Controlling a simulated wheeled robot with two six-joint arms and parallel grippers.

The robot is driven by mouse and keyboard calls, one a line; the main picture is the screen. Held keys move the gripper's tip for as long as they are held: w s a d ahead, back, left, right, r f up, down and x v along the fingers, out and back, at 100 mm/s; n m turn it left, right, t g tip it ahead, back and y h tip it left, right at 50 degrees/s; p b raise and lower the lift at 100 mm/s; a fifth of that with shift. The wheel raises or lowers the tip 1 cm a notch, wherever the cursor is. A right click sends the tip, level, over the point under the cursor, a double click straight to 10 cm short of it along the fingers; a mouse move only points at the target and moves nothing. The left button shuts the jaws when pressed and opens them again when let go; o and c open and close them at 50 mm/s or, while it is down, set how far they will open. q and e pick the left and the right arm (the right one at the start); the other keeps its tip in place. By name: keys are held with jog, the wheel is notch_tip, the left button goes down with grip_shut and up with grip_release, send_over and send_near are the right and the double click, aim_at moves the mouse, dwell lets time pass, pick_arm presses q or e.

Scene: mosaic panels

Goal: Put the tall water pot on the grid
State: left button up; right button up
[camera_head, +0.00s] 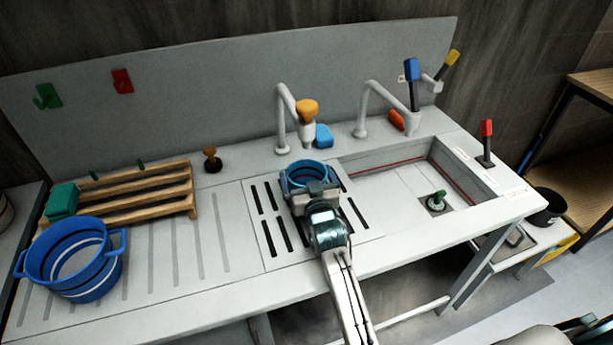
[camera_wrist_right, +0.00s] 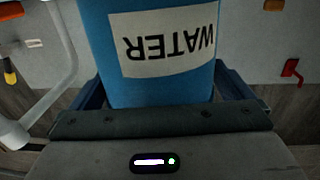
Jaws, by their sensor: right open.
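The tall water pot (camera_head: 307,170) is blue, and its open rim shows just beyond my right gripper in the head view. In the right wrist view the pot (camera_wrist_right: 160,65) fills the middle, with a white label reading WATER upside down. My right gripper (camera_head: 310,186) is open, with its dark fingers on either side of the pot. I cannot tell if they touch it. The grid (camera_head: 268,238), a slotted panel in the counter, lies under the pot and my arm. The pot's base is hidden by my gripper. My left gripper is not in view.
A wide blue pot (camera_head: 75,262) stands at the left by a wooden rack (camera_head: 140,192) with a green block (camera_head: 62,202). A sink (camera_head: 415,180) is at the right.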

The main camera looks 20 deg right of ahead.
pick_arm(q)
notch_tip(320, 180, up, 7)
jog(key=p, duration=0.7)
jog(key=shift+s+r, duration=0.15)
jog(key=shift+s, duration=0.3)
pick_arm(e)
jog(key=s, duration=1.1)
jog(key=shift+s+a, duration=0.35)
jog(key=shift+s, duration=0.05)
